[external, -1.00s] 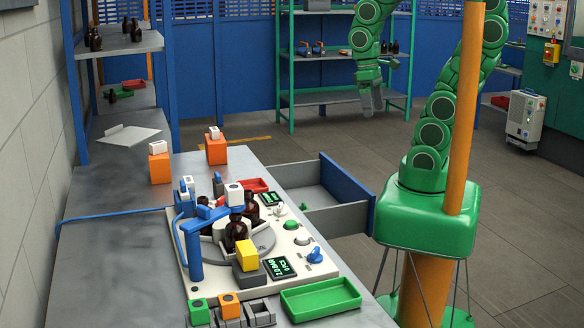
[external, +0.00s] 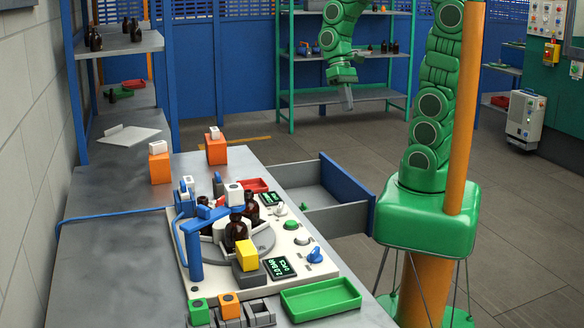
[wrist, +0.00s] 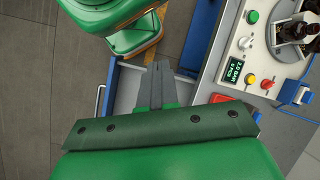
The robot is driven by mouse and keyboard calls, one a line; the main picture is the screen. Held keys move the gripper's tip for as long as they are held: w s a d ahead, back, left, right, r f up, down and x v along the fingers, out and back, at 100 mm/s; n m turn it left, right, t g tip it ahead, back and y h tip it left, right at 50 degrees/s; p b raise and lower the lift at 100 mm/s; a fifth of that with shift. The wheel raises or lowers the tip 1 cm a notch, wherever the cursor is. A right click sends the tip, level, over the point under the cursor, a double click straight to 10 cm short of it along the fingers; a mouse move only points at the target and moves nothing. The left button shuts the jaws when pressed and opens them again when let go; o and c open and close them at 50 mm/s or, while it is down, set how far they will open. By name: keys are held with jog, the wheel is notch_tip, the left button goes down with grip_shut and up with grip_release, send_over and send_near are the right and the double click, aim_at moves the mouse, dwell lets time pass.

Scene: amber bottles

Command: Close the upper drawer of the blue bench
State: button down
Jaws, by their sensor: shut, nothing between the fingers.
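The upper drawer (external: 306,200) of the bench (external: 110,225) stands open in the external view, sticking out to the right with its blue front panel (external: 347,190) away from the worktop. My gripper (external: 349,103) hangs in the air beyond the drawer, fingers down and shut with nothing in them. In the wrist view the shut fingers (wrist: 157,75) appear over the open drawer (wrist: 128,88). The drawer's handle (wrist: 99,100) shows to their left there. My gripper appears apart from the drawer. A lower drawer is not visible.
The worktop carries a control panel (external: 300,240) with dark bottles (external: 235,232), a green tray (external: 320,298) and orange blocks (external: 217,150). A green-framed shelf (external: 300,97) stands behind my gripper. The floor right of the drawer is mostly clear up to my base.

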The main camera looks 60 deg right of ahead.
jog(key=w+d+f+m+y, duration=0.2)
jog(key=w+d+m+y, duration=0.1)
jog(key=w, duration=0.5)
jog(key=w+d+f+m+t+y, duration=0.2)
jog(key=w+d+f+m+y, duration=0.3)
jog(key=d, duration=0.5)
jog(key=w+d+f+m+t+y, duration=0.2)
jog(key=w+d+f+m, duration=0.1)
jog(key=w+d+f, duration=0.55)
jog(key=s+d+f+m+t+y, duration=0.1)
jog(key=s+d+f+m+t, duration=0.25)
jog(key=d+f, duration=0.4)
jog(key=s+d+f+m+t, duration=0.2)
jog(key=d+f+m+t, duration=0.2)
jog(key=d, duration=0.7)
jog(key=s+d+f+m+t+h, duration=0.1)
jog(key=s+d+f+m+t, duration=0.4)
jog(key=s+d+f, duration=0.6)
jog(key=f+x, duration=0.1)
jog(key=x, duration=1.4)
jog(key=shift+a+f, duration=0.35)
jog(key=shift+a, duration=0.1)
jog(key=shift+w+a, duration=0.1)
jog(key=x, duration=1.1)
jog(key=f+x, duration=0.1)
jog(key=x, duration=2.1)
jog(key=shift+w+f, duration=0.1)
jog(key=shift+w, duration=0.1)
